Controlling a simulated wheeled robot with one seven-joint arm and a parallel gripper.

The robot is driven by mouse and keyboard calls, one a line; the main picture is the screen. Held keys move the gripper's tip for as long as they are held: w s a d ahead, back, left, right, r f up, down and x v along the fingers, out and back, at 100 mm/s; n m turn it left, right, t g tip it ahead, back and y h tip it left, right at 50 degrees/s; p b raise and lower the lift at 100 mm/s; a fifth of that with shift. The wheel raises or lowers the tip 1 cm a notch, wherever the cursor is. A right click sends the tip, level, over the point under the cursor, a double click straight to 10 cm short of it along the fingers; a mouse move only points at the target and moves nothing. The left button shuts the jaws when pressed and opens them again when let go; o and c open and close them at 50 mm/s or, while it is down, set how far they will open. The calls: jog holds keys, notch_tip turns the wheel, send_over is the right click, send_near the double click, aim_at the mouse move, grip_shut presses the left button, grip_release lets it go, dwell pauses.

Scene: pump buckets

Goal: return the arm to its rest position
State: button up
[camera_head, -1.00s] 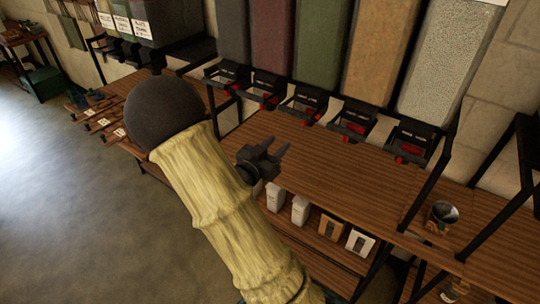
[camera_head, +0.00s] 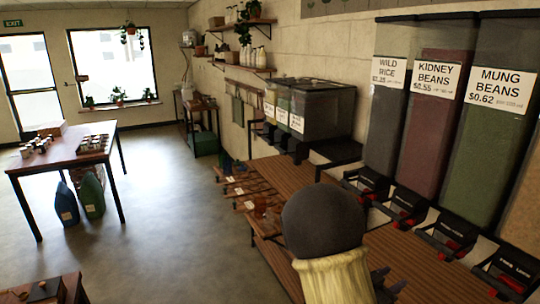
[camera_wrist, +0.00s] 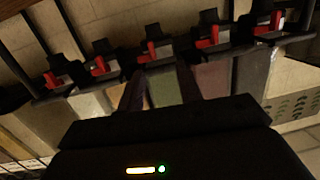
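My gripper (camera_head: 388,284) shows at the bottom of the head view, just right of my arm and partly hidden by it. It is over the wooden shelf in front of the dispensers. In the wrist view my gripper (camera_wrist: 160,76) has its two dark fingers apart, with a green bin showing between them. Nothing is held.
Tall bins of wild rice (camera_head: 392,105), kidney beans (camera_head: 440,125) and mung beans (camera_head: 500,130) stand right, with black and red dispensers below. Smaller bins (camera_head: 322,108) stand further back. A table (camera_head: 62,153) is at left. The floor (camera_head: 165,215) between is clear.

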jog(key=a+f+n+y, duration=0.5)
jog(key=a+n+y, duration=0.1)
jog(key=a+y, duration=0.6)
jog(key=s+a+r+n+g+y, duration=0.1)
jog(key=s+a+n+g, duration=0.3)
jog(key=s, duration=0.8)
jog(key=a+n+y, duration=0.1)
jog(key=n, duration=0.1)
jog(key=shift+r+n+g+y, duration=0.15)
jog(key=shift+n+g+y, duration=0.15)
jog(key=shift+n+g, duration=0.1)
